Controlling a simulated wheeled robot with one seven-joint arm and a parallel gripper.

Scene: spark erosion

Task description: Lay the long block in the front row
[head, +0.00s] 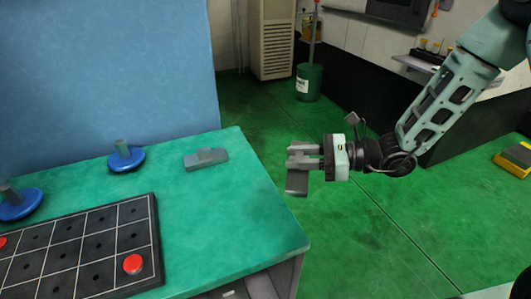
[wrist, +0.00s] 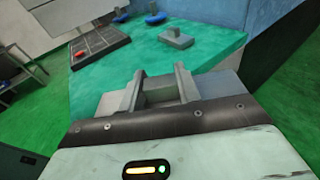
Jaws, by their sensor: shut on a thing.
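My gripper (head: 295,157) is shut on a grey block (head: 297,183) and holds it in the air beyond the table's right edge. In the wrist view the held block (wrist: 223,84) lies crosswise under the fingers (wrist: 158,77), which grip its raised handle. The block looks wide there, but the fingers and palm hide part of it. The dark board (head: 157,235) with white grid lines lies on the table at the lower left; it also shows in the wrist view (wrist: 98,43). A red disc (head: 132,263) sits in its near right cell. Another red disc (head: 3,242) is at the left edge.
A second grey block with a handle (head: 205,158) stands on the green table (head: 225,220). Two blue discs with grey pegs (head: 126,158) (head: 18,205) stand behind the board. A blue wall (head: 100,70) rises behind the table. The table's right part is clear.

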